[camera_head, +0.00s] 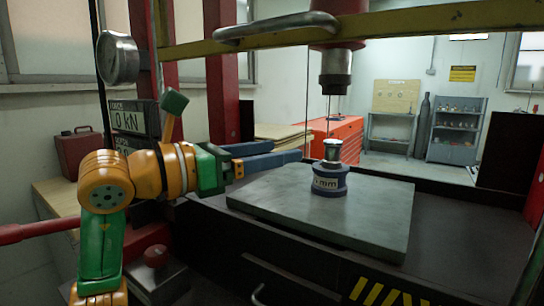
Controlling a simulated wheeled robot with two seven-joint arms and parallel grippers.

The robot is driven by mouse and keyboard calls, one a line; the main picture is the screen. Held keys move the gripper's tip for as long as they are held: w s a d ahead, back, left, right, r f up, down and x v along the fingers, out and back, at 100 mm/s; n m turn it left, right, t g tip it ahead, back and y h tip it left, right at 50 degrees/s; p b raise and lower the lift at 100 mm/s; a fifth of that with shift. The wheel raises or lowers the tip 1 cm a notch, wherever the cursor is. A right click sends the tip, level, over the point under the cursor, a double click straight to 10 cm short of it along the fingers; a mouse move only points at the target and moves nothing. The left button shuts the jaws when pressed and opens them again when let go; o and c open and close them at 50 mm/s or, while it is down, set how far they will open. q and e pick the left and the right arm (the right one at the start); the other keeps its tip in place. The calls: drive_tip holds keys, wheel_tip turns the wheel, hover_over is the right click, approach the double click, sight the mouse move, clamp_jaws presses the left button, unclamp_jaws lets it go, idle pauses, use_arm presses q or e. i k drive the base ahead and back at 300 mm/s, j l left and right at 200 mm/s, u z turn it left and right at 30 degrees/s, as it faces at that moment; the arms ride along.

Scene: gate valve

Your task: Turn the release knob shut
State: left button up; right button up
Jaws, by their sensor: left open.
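A red round knob (156,256) sits on a metal block at the lower left, beside the press frame; I take it for the release knob, but its turn position cannot be read. My left gripper (287,152) has two blue fingers that point right, apart and empty. It is above and to the right of the knob, near the left back of the steel plate, and does not touch the knob. My left arm, orange and green, stands left of the knob. My right gripper is not in view.
A steel plate (368,218) carries a blue-based cylinder (330,180) under the press ram (335,75). A yellow crossbar (400,25) spans the top. A red lever (30,231) reaches in from the left. A dial gauge (117,58) and force display (130,118) stand behind my arm.

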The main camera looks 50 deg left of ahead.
sight(155, 256)
drive_tip(key=k+l, duration=0.2)
drive_tip(key=k, duration=0.3)
drive_tip(key=k+l, duration=0.15)
drive_tip(key=k, duration=0.3)
drive_tip(key=k+l, duration=0.2)
drive_tip(key=k, duration=0.3)
